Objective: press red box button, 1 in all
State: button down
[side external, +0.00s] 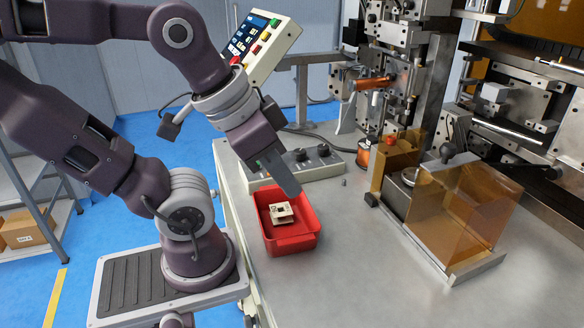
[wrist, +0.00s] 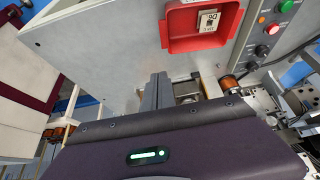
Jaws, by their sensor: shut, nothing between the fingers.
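A grey control box (side external: 318,162) lies on the bench behind the red tray. In the side view I cannot make out the red button; my arm covers the box's left part. My gripper (side external: 295,192) is shut and empty, pointing down, in front of the box and above the red tray. The wrist view shows its fingers (wrist: 157,80) together, apart from the box.
The red tray (side external: 291,244) holds a pale, square part (side external: 282,213). A pendant (side external: 263,45) with coloured buttons stands behind my arm. An amber-covered fixture (side external: 465,205) and winding machinery (side external: 400,70) stand to the right. The front right of the bench (side external: 365,275) is clear.

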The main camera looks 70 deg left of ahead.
dwell(0.5)
jog(key=w+a+m+g+y, duration=0.1)
jog(key=a+m, duration=0.3)
jog(key=a, duration=0.5)
jog(key=w+a+f+m+g+y, duration=0.1)
jog(key=w+a+m+y, duration=0.2)
jog(key=a, duration=0.7)
jog(key=w+a+f+m+g+y, duration=0.1)
jog(key=w+a+m+y, duration=0.2)
jog(key=a+m, duration=0.3)
jog(key=a, duration=0.4)
jog(key=shift+w, duration=0.2)
send_over(292, 168)
jog(key=s+a, duration=0.3)
jog(key=s, duration=0.1)
jog(key=shift+w+d+f, duration=0.15)
jog(key=shift+f, duration=2.05)
jog(key=shift+w+d+f, duration=0.1)
jog(key=shift+f, duration=2.1)
jog(key=shift+f, duration=0.4)
